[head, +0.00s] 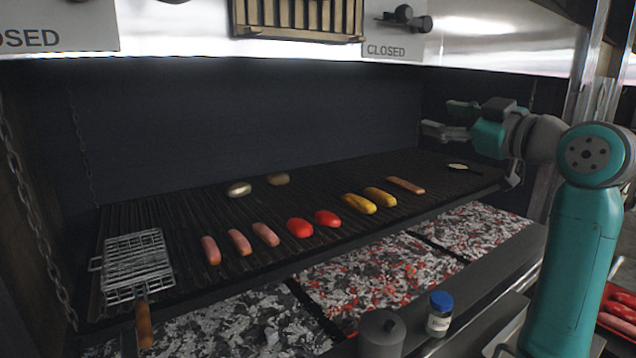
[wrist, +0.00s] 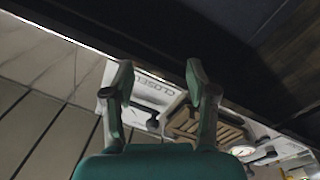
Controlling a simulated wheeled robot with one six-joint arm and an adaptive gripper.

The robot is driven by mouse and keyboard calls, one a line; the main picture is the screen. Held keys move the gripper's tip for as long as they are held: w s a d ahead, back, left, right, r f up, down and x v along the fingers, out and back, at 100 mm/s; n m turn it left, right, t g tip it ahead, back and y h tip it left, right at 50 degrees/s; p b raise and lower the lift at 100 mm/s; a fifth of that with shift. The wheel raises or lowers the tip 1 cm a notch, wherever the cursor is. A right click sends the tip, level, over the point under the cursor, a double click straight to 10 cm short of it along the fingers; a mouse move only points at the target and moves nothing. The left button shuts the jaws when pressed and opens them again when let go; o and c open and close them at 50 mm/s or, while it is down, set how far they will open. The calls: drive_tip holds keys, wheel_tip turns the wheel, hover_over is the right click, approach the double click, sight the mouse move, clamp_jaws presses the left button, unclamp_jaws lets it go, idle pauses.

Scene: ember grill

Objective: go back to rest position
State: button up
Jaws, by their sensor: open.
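My gripper (head: 447,118) is raised above the right end of the grill grate (head: 330,247) in the head view, with its fingers apart and nothing between them. It points left. In the wrist view my gripper (wrist: 160,82) is open and empty, seen against the hood with its "CLOSED" sign (wrist: 150,85) and a slatted vent (wrist: 205,128). My arm stands at the right of the head view.
On the grate lie several sausages (head: 240,242), two red pieces (head: 299,228), two yellow pieces (head: 359,204), two potato-like pieces (head: 238,189) and a wire basket (head: 133,262). A blue-lidded jar (head: 439,314) and a grey pot (head: 381,335) stand in front. Embers (head: 380,270) glow below.

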wheel_tip(320, 180, down, 15)
drive_tip(key=w+m+h, duration=0.2)
drive_tip(key=m, duration=0.2)
drive_tip(key=s+f+m+h, duration=0.2)
drive_tip(key=s+f, duration=0.3)
drive_tip(key=f, duration=0.6)
drive_tip(key=s+a+f+m+h, duration=0.15)
drive_tip(key=s+f, duration=0.35)
drive_tip(key=f, duration=0.6)
drive_tip(key=s+f+m+h, duration=0.25)
drive_tip(key=s+f, duration=0.25)
drive_tip(key=f, duration=0.7)
drive_tip(key=s+a+f+m+h, duration=0.1)
drive_tip(key=s+f, duration=0.4)
drive_tip(key=s, duration=0.5)
drive_tip(key=s+f+m, duration=0.1)
drive_tip(key=s+f, duration=0.4)
drive_tip(key=s, duration=0.6)
drive_tip(key=s+r, duration=0.2)
drive_tip(key=s, duration=0.8)
drive_tip(key=s+a+r+g, duration=0.1)
drive_tip(key=s, duration=1)
drive_tip(key=shift+s+a+r+n+g, duration=0.15)
drive_tip(key=shift+a+r+n+g, duration=0.15)
drive_tip(key=shift+r+n, duration=0.1)
